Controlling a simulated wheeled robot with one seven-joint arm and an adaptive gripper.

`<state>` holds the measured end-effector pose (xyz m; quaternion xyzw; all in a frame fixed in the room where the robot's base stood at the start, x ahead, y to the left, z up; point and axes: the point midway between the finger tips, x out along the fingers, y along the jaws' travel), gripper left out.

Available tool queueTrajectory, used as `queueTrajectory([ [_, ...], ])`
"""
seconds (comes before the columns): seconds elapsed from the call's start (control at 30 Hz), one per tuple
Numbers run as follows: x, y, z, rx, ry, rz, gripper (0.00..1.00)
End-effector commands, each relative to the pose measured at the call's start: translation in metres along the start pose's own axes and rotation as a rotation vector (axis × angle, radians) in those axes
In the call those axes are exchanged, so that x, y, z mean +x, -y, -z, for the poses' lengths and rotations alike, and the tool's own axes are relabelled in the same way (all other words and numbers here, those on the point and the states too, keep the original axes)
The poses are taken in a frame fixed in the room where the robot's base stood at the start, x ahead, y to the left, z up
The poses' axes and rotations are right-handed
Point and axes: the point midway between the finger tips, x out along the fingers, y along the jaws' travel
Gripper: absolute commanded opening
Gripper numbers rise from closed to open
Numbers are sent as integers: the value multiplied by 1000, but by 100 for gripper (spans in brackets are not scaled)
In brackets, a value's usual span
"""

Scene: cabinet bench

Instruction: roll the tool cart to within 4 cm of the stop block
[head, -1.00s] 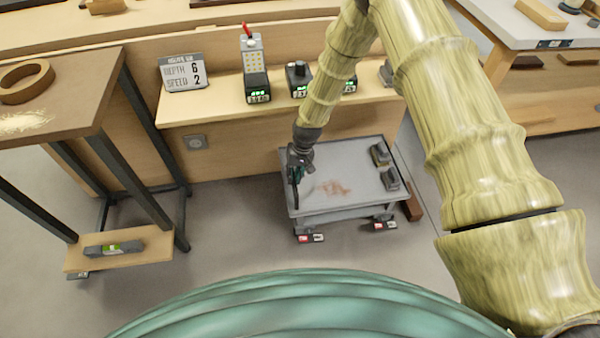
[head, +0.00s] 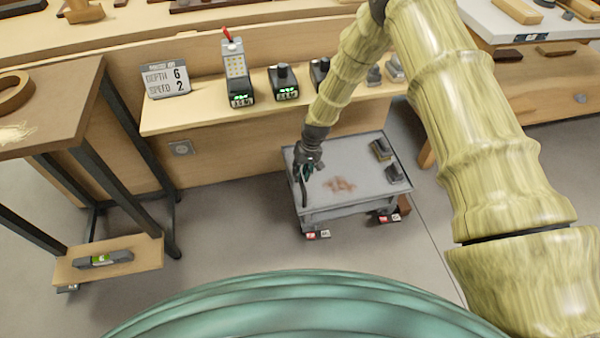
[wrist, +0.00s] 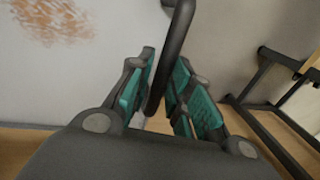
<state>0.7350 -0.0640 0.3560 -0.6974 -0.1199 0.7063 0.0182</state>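The grey tool cart (head: 345,160) stands on the floor in front of the bench. Its dark handle (head: 303,188) is at its left end. My gripper (head: 307,166) is at this handle, and in the wrist view my gripper (wrist: 162,98) has its teal-padded fingers closed around the dark handle bar (wrist: 172,50). The brown stop block (head: 405,204) lies on the floor at the cart's right end, partly hidden by the cart. The exact gap between cart and block cannot be told.
Two dark objects (head: 381,149) sit on the cart's right side beside a rusty stain. A bench (head: 230,165) runs behind the cart. A table with dark legs (head: 150,165) stands at left. Open floor (head: 235,230) lies left of the cart.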

Motion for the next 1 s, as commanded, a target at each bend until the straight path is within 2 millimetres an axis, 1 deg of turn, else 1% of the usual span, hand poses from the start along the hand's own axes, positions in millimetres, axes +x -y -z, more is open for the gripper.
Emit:
queueTrajectory([
  [0.03,-2,-4,2,3,-4,-4,30],
  [0.07,-2,-4,2,3,-4,-3,36],
  [0.1,-2,-4,2,3,-3,-3,37],
  [0.37,0,0,1,-1,0,-1,37],
  [0.53,-9,0,1,0,-1,-1,37],
  [0.67,-25,0,1,0,-1,-1,37],
  [1.0,-80,0,1,-1,-2,-1,37],
])
